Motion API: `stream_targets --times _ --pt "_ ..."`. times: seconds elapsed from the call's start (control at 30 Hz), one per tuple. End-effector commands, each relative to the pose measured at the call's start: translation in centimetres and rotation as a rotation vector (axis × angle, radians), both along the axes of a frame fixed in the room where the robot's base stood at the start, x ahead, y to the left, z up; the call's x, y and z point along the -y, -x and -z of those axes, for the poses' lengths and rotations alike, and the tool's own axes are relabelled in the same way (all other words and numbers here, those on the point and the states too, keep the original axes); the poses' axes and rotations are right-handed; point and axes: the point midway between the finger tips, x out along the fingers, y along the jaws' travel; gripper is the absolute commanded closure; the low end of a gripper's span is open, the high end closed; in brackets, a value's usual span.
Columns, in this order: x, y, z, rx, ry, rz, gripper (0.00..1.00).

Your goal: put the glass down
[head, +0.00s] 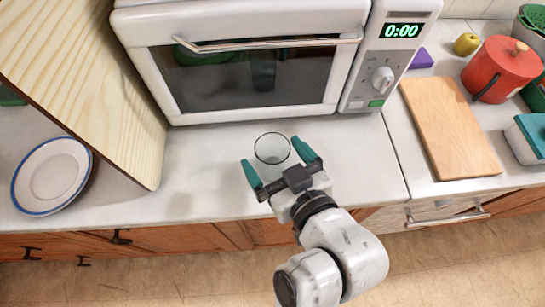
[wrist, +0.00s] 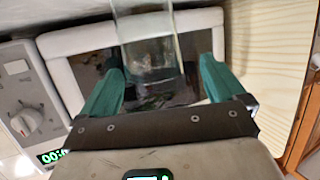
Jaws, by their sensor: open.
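A clear glass (head: 272,149) stands upright on the white counter (head: 205,165) in front of the microwave. My gripper (head: 280,168) has its two green fingers spread apart, one on each side of the glass. In the wrist view, the glass (wrist: 148,45) shows between and beyond the open fingers (wrist: 158,80), with a visible gap to each. The glass is empty as far as I can see.
A white microwave (head: 250,60) stands right behind the glass, its door shut. A wooden panel (head: 90,80) and a blue-rimmed plate (head: 52,175) are at left. A cutting board (head: 450,130), red pot (head: 500,68) and pear (head: 466,44) are at right.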

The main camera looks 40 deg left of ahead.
Motion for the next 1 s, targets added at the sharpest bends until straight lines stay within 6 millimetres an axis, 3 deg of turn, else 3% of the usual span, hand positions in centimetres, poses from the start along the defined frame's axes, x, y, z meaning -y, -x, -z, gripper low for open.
stream_targets --times 0.33,0.67,1.0 --pt "-3.5 -1.9 1.8 0.000 0.002 -0.001 0.03" --pt "-4.1 -2.1 2.1 0.000 0.001 0.001 0.03" --pt "-4.1 -2.1 2.1 -0.001 0.002 0.001 0.35"
